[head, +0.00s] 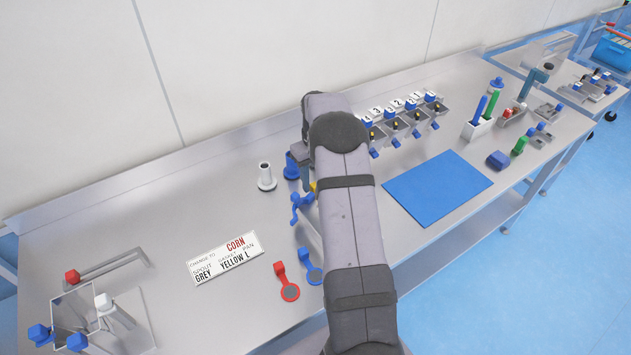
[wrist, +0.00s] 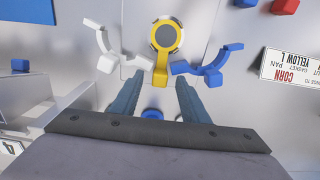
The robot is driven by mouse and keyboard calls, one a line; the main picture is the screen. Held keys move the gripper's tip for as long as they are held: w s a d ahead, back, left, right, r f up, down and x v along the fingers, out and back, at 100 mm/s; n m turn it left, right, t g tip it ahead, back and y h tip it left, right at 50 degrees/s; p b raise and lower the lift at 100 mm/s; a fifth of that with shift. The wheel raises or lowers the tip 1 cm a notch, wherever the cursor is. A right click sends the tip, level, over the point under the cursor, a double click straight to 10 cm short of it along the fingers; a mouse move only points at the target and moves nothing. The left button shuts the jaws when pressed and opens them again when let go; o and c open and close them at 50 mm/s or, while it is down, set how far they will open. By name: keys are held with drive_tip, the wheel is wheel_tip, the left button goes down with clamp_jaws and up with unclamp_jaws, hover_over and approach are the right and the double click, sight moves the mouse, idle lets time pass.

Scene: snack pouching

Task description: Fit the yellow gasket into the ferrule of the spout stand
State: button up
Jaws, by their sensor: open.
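The yellow gasket (wrist: 178,22) shows in the wrist view as a ring around a grey disc, with a tab toward my gripper. Only a sliver of it (head: 313,186) shows beside my arm in the head view. A white curved arm (wrist: 103,42) and a blue curved arm (wrist: 211,67) stand on either side of it. I cannot tell whether the ring sits in the ferrule or how high it lies. My gripper (wrist: 160,82) is open, its fingers on either side of the tab's end with gaps; my arm hides it in the head view.
Red (head: 289,291) and blue (head: 314,276) gaskets lie near the front edge. A changeover card (head: 224,258) reads grey spout, yellow L gasket. A white spout (head: 266,178) and a blue one (head: 291,168) stand behind. A blue mat (head: 438,188) lies clear to the right.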

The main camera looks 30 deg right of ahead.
drive_tip(key=shift+r+b, duration=1.2)
drive_tip(key=shift+r, duration=2.1)
drive_tip(key=shift+a, duration=0.1)
drive_tip(key=shift+s+a+r, duration=0.1)
drive_tip(key=shift+a, duration=0.2)
drive_tip(key=s+a+f, duration=0.2)
drive_tip(key=s+a, duration=2)
drive_tip(key=s, duration=0.4)
drive_tip(key=shift+s, duration=0.4)
drive_tip(key=shift+a, duration=0.1)
